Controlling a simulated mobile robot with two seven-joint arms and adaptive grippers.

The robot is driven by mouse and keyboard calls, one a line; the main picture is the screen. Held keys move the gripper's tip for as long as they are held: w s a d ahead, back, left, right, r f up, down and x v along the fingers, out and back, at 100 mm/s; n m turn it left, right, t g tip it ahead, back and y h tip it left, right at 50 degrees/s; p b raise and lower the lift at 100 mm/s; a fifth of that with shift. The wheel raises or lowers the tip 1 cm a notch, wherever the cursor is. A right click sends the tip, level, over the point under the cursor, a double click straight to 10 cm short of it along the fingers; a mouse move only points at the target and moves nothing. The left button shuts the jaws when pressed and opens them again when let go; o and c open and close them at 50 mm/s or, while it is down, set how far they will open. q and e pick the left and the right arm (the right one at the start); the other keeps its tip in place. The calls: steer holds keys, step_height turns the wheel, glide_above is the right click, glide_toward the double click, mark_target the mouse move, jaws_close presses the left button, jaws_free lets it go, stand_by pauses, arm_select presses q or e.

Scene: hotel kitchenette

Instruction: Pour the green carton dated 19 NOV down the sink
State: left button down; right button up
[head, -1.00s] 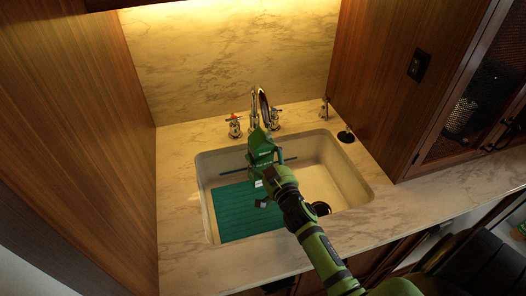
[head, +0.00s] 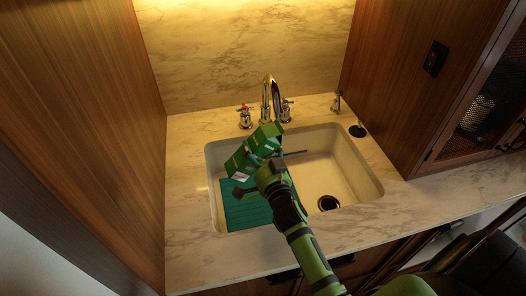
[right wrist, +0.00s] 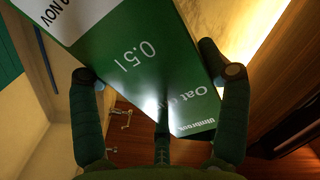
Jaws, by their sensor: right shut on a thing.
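The green carton (head: 262,143) is in my right gripper (head: 267,174), held tilted above the left part of the white sink (head: 345,168). In the right wrist view the carton (right wrist: 160,60) shows "0.5 l", "Oat" and a white band with a partly cut-off date ending in "9 NOV". I see no liquid coming out. The drain (head: 328,203) is open to view, right of the gripper. My left gripper is not in view.
A teal ribbed mat (head: 246,212) lies in the sink's left part. A thin dark bar (head: 295,153) shows behind the carton. The chrome faucet (head: 268,98) stands close behind, with a handle on each side. Wooden cabinet walls flank the counter (head: 190,215).

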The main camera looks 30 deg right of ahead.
steer(key=f+m+b, duration=0.1)
steer(key=m, duration=0.1)
steer(key=a+f+m+b, duration=0.1)
steer(key=shift+w+f+m, duration=0.1)
steer(key=shift+f+m, duration=0.05)
steer(key=shift+m, duration=0.25)
steer(key=f+m, duration=0.1)
steer(key=m+b, duration=0.1)
steer(key=shift+a+f+m, duration=0.15)
steer(key=shift+f+m, duration=0.15)
steer(key=shift+f, duration=0.1)
steer(key=m+p, duration=0.1)
steer(key=m, duration=0.1)
steer(key=d+m, duration=0.1)
steer(key=m, duration=0.1)
steer(key=r+m+p, duration=0.1)
steer(key=m, duration=0.1)
steer(key=shift+d+m+p, duration=0.3)
steer(key=shift+d+r+m+p, duration=0.2)
steer(key=shift+d+r+m, duration=0.1)
steer(key=shift+m, duration=0.3)
steer(key=shift+d+r+m+p, duration=0.2)
steer(key=shift+r+m, duration=0.05)
steer(key=shift+m, duration=0.35)
steer(key=shift+s+f, duration=0.1)
steer(key=shift+s, duration=0.1)
stand_by(4.3)
